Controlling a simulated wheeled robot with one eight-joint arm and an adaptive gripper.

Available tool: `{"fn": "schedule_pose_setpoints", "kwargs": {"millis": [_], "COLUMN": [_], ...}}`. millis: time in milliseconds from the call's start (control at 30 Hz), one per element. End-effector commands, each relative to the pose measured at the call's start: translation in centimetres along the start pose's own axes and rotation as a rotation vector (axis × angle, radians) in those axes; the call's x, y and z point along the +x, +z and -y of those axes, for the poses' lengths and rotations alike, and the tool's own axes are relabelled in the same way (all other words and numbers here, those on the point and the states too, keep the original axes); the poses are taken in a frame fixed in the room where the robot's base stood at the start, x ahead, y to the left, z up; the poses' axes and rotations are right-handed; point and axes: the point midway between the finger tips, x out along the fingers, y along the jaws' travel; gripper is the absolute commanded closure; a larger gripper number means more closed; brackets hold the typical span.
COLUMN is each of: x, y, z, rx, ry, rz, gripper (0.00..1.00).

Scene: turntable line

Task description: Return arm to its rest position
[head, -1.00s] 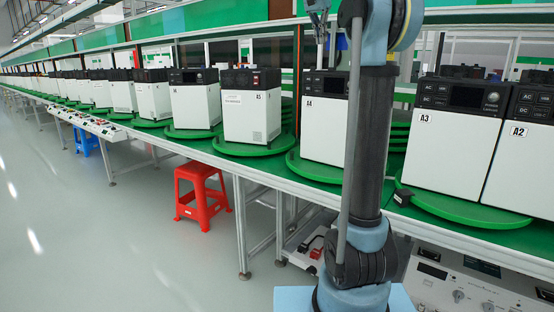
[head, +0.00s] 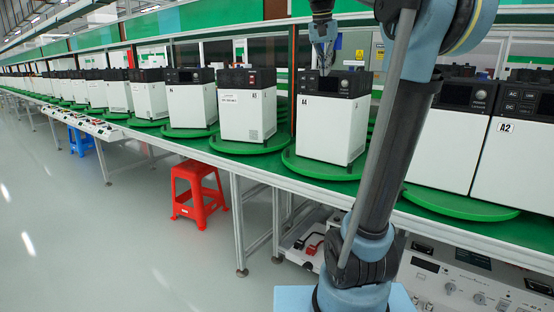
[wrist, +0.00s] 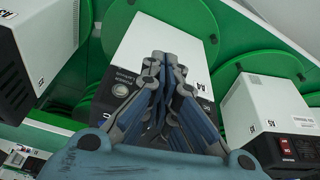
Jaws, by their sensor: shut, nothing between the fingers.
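My gripper (head: 324,68) points down just above the top back of the white and black unit A4 (head: 325,127) in the head view. Its fingers are together and hold nothing. In the wrist view my gripper (wrist: 172,58) covers part of unit A4 (wrist: 150,50). I cannot tell the exact gap between the fingertips and the unit. My arm rises from the base and leans right in the head view, hiding part of the unit to the right of A4.
Unit A5 (head: 247,113) stands left of A4 and unit A2 (head: 519,150) stands at the right, on green turntables along the line. A red stool (head: 198,190) and a blue stool (head: 80,141) stand by the line. The floor (head: 85,230) at the left is clear.

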Motion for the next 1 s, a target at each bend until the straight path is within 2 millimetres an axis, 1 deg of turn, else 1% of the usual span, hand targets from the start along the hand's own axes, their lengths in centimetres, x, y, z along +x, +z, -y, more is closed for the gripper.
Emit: {"fn": "schedule_pose_setpoints", "kwargs": {"millis": [33,167,467,667,700,767,800,867,900,1000], "x": [1.4,5.0,14.4,21.4,22.9,25.1,26.6,28.8,30.2,33.1], "y": [1.5,5.2,14.9,22.1,23.5,25.8,27.2,29.4,30.8,33.7], "z": [-0.8,-2.6,-6.6,-9.0,-9.5,-10.2,-10.6,-11.2,-11.6,-12.4], "rx": [-0.017,-0.068,-0.191,-0.273,-0.290,-0.315,-0.331,-0.355,-0.369,-0.403], "ry": [-0.004,-0.015,-0.048,-0.073,-0.077,-0.085,-0.091,-0.099,-0.104,-0.115], "rz": [0.005,0.018,0.045,0.059,0.061,0.065,0.067,0.069,0.071,0.074], "gripper": [1.00,1.00,1.00,1.00,1.00,1.00,1.00,1.00,1.00,1.00]}}
